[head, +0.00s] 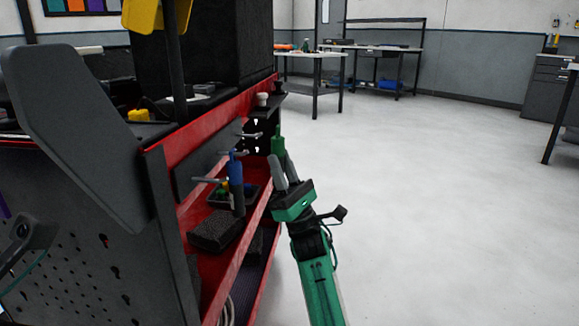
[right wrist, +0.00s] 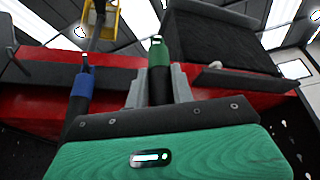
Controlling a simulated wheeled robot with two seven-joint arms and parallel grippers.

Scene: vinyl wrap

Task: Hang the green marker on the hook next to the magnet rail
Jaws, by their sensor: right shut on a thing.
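The green marker (head: 278,143) is upright in my right gripper (head: 286,172), in front of the red cart's side. In the right wrist view its green cap (right wrist: 158,52) has a loop at the top, and its dark body is between the two grey fingers (right wrist: 158,90), which are shut on it. A dark strip that looks like the magnet rail (head: 200,168) runs along the cart. Pale hooks stick out near it, one (head: 248,135) close to the marker; a hook tip (right wrist: 214,64) shows right of the marker. The marker looks apart from it. My left gripper is not clearly seen.
A blue marker (head: 236,170) hangs upright left of the green one, also in the right wrist view (right wrist: 82,85). Below are a black tray and a dark foam block (head: 214,230) on the red shelf (head: 232,262). The floor (head: 440,200) right of the cart is clear.

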